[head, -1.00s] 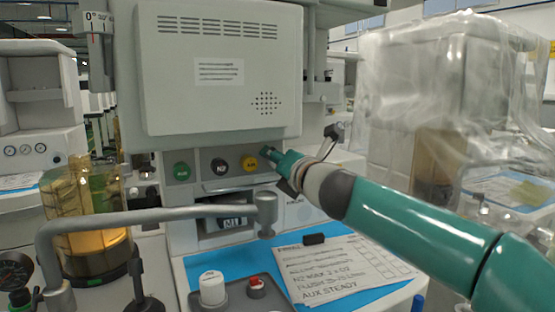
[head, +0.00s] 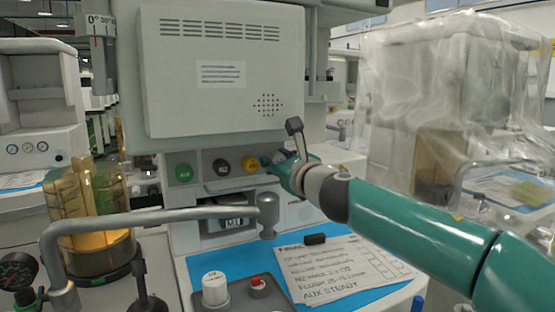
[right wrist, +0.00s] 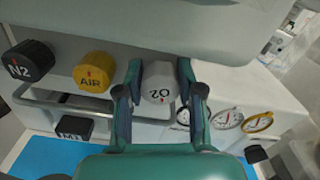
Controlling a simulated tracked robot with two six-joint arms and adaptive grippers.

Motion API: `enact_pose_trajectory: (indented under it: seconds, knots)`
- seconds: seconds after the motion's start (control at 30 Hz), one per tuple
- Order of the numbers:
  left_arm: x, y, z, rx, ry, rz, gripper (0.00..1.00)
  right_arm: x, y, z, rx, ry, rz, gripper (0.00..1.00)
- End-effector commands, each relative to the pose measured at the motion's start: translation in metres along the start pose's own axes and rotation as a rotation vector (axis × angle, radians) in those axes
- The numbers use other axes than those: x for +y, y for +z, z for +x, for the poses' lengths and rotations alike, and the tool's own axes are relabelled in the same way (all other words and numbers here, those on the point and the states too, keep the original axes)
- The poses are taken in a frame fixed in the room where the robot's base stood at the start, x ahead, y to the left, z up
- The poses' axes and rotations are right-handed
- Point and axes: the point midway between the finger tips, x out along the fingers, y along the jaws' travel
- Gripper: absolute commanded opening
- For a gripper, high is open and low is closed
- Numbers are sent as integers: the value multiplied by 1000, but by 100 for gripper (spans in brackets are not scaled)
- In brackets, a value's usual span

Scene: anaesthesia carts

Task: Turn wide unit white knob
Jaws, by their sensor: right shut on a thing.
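The white knob (right wrist: 160,82), marked O2, sits at the end of the row on the wide unit's front panel. In the right wrist view its label looks upside down, while the labels beside it read upright. My right gripper (right wrist: 160,74) is shut on it, one finger on each side. In the head view my right gripper (head: 272,162) is at the right end of the knob row and hides the white knob. My left gripper is not in view.
A yellow AIR knob (right wrist: 94,72) and a black N2 knob (right wrist: 28,62) are close beside; a green knob (head: 184,172) is farther left. A grey rail (right wrist: 90,108) runs below. Gauges (right wrist: 226,118) are to the right. A grey pipe (head: 150,218) crosses in front.

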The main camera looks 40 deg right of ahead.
Motion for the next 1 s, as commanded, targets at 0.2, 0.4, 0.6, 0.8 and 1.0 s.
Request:
enact_pose_trajectory:
  seconds: [0.2, 0.4, 0.6, 0.8, 1.0]
  knots:
    - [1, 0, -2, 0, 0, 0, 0, 3, -7, 1, 13, 6, -202, 2]
    - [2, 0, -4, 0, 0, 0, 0, 3, -7, 1, 13, 7, -365, 2]
    - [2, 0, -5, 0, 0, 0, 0, 3, -8, 1, 13, 7, -484, 2]
    - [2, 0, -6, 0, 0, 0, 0, 3, -8, 1, 13, 7, -548, 2]
    - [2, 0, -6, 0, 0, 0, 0, 3, -8, 1, 13, 7, -568, 2]
